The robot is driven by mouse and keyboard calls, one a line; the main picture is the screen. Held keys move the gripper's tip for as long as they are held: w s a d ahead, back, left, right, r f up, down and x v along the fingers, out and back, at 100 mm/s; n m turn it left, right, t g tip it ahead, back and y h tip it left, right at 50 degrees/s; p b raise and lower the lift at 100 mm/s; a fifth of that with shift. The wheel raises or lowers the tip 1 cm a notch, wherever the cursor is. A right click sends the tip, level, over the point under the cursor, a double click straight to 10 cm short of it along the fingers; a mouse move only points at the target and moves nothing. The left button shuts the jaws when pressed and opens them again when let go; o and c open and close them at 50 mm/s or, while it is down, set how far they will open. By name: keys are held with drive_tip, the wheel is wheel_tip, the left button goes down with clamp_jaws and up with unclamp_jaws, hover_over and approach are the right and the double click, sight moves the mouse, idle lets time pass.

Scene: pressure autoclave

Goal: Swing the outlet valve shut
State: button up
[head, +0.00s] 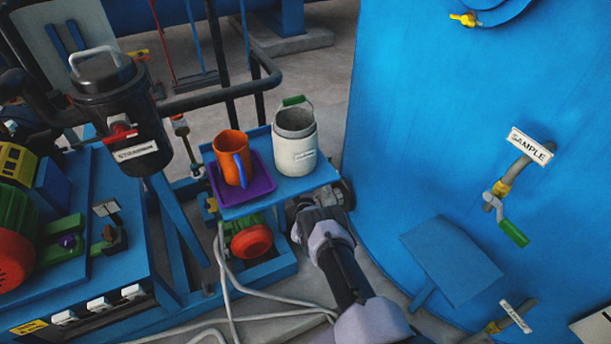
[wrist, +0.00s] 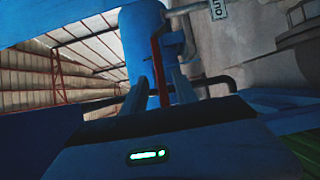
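In the wrist view, a white label reading "OUT" (wrist: 217,9), cut off by the top edge, hangs near a grey pipe. A long red bar (wrist: 156,55), which looks like the outlet valve's handle, stands nearly upright below and left of it. My gripper (wrist: 162,76) has its two fingers apart, one on each side of the red bar's lower part. Gaps show on both sides, so I see no grip. The bar's lower end is hidden behind the gripper body. In the head view my arm reaches past the small blue table, and the gripper and outlet valve cannot be made out.
The blue table (head: 312,183) holds an orange mug (head: 229,148) on a purple tray (head: 262,185) and a white canister (head: 294,150). A big blue tank (head: 430,120) with a green-handled SAMPLE valve (head: 513,233) stands right. Pump machinery and a black strainer (head: 117,95) stand left. Loose hoses cross the floor.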

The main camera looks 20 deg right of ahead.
drive_tip(key=b+x, duration=0.2)
drive_tip(key=x, duration=0.2)
drive_tip(key=shift+w+f, duration=0.15)
drive_tip(key=shift+f, duration=0.05)
drive_tip(key=shift+w+d+r+b, duration=0.15)
drive_tip(key=shift+w+r+b, duration=0.1)
drive_tip(key=shift+b, duration=0.05)
clamp_jaws()
idle(0.9)
